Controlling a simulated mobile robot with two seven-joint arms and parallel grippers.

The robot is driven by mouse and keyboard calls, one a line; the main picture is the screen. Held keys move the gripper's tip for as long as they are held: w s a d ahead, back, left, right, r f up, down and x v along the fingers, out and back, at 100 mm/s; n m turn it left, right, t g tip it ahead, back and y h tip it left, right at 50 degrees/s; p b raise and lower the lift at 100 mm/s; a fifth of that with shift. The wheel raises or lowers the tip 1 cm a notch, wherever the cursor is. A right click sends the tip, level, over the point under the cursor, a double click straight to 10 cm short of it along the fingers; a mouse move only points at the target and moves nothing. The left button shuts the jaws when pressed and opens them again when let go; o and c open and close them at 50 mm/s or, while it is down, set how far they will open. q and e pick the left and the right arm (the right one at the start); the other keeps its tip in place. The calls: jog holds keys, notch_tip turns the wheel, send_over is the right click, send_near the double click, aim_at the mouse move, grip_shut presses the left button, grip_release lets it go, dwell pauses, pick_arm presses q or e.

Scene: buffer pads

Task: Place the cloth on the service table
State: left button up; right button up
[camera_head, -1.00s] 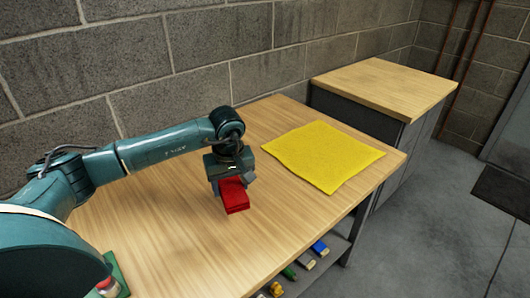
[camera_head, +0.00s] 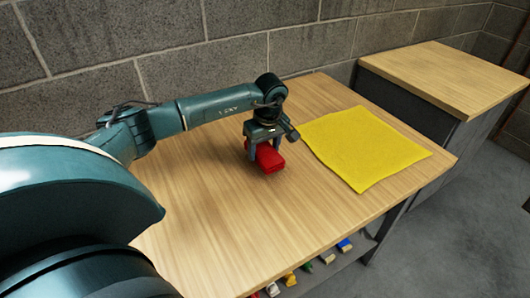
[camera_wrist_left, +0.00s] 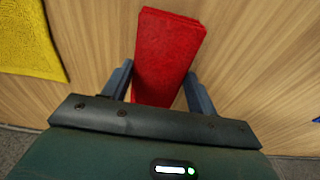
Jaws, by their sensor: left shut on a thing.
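A red folded cloth (camera_head: 271,158) is between the fingers of my left gripper (camera_head: 265,150), over the near wooden table. In the left wrist view the red cloth (camera_wrist_left: 168,55) stretches away between the two fingers of the left gripper (camera_wrist_left: 158,88), which is shut on it. I cannot tell whether its underside touches the tabletop. A yellow cloth (camera_head: 365,148) lies flat and spread out on the same table, right of the gripper. Its edge also shows in the left wrist view (camera_wrist_left: 28,40). My right gripper is not in view.
The near wooden table (camera_head: 225,215) has free room in front of the gripper. A second wood-topped table (camera_head: 450,75) with a dark grey body stands at the back right. A block wall (camera_head: 170,40) runs behind. Several small coloured items lie on a shelf (camera_head: 328,270) below the near table.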

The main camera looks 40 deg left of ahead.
aim_at(268, 155)
pick_arm(q)
jog(key=shift+f, duration=1.05)
jog(key=o, duration=1)
jog(key=shift+f, duration=0.15)
jog(key=shift+c, duration=0.2)
notch_tip(268, 155, up, 12)
jog(key=d, duration=0.1)
jog(key=shift+s+d, duration=0.3)
jog(key=shift+d, duration=0.05)
